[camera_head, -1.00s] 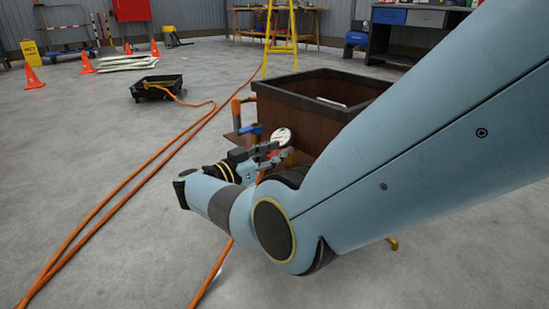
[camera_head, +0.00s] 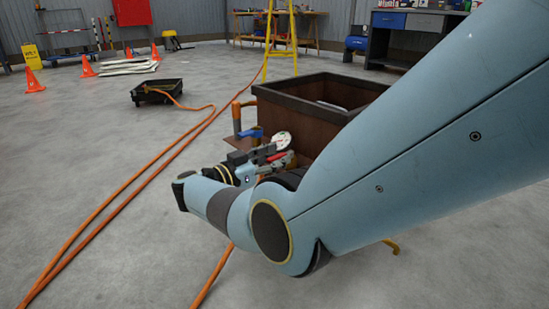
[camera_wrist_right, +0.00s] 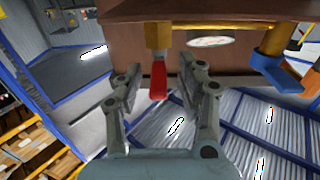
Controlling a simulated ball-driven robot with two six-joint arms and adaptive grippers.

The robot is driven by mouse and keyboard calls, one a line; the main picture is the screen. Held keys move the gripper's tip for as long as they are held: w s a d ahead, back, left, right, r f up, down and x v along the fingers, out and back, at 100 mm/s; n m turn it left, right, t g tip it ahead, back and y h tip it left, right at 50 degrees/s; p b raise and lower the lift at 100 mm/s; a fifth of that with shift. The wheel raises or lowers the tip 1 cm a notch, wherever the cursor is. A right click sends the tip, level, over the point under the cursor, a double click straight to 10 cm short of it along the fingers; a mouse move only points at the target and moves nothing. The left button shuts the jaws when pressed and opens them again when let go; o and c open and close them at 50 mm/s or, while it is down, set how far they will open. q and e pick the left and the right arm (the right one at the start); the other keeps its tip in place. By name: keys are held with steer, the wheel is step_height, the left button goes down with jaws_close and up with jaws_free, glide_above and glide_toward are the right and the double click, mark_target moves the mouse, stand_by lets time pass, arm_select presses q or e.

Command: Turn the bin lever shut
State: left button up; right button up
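The brown bin (camera_head: 310,118) stands right of the middle in the head view, partly hidden by my right arm. A red lever (camera_wrist_right: 158,80) hangs from a brass valve body (camera_wrist_right: 158,36) on the bin in the right wrist view; the lever also shows in the head view (camera_head: 277,156). My right gripper (camera_wrist_right: 158,68) is open, one finger on each side of the red lever, with gaps visible on both sides. In the head view the right gripper (camera_head: 276,158) is at the bin's near side. My left gripper is not in view.
A white round gauge (camera_wrist_right: 211,40) and a blue lever (camera_wrist_right: 276,72) sit beside the red lever. An orange pipe (camera_head: 237,116) rises at the bin's left. An orange hose (camera_head: 130,198) runs across the floor to a black tray (camera_head: 157,97).

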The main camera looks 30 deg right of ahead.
steer(key=s+a, duration=0.1)
steer(key=a, duration=1.1)
steer(key=shift+s, duration=0.3)
steer(key=shift+d, duration=0.1)
